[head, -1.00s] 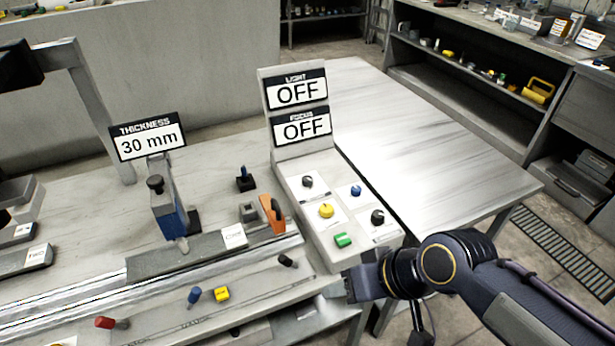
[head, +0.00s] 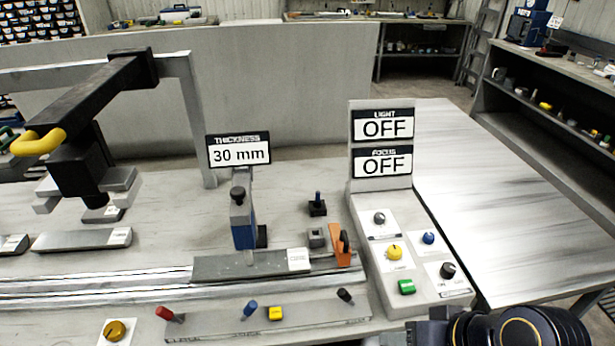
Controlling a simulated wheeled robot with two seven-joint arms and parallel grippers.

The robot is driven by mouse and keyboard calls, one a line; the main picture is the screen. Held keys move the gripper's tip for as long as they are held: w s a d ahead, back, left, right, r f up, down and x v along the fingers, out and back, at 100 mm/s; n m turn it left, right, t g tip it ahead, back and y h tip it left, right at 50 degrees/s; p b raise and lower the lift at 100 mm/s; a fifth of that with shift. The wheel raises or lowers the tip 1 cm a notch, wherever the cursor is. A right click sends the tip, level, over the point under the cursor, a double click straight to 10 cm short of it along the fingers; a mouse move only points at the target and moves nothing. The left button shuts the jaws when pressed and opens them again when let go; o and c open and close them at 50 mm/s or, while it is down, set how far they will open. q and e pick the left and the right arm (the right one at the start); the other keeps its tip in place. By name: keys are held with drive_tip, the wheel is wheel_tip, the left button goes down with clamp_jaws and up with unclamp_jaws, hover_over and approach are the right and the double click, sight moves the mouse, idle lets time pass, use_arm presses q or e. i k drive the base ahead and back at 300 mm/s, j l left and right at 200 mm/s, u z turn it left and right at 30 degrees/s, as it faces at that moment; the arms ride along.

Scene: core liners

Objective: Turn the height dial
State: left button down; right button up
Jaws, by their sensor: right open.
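Several dials show, and I cannot tell by label which is the height dial. The sloped control panel (head: 375,262) holds a grey dial (head: 379,218), a yellow dial (head: 394,252), a blue knob (head: 428,238), a black dial (head: 447,270) and a green button (head: 407,287). A gold dial (head: 115,330) sits on a white plate at the lower left. My right gripper (head: 420,333) is open at the bottom edge, below the panel and apart from its dials, partly cut off. My left gripper is out of view.
A thickness sign (head: 239,151) reads 30 mm; light and focus signs (head: 382,143) read OFF. A black overhead arm (head: 105,85) with a yellow handle (head: 38,141) hangs at left. Red, blue and black levers line the front ledge (head: 215,326). The right tabletop (head: 500,200) is bare.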

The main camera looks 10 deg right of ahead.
sight(379, 218)
drive_tip(key=l+u, duration=0.45)
drive_tip(key=l, duration=1.05)
drive_tip(key=i, duration=0.05)
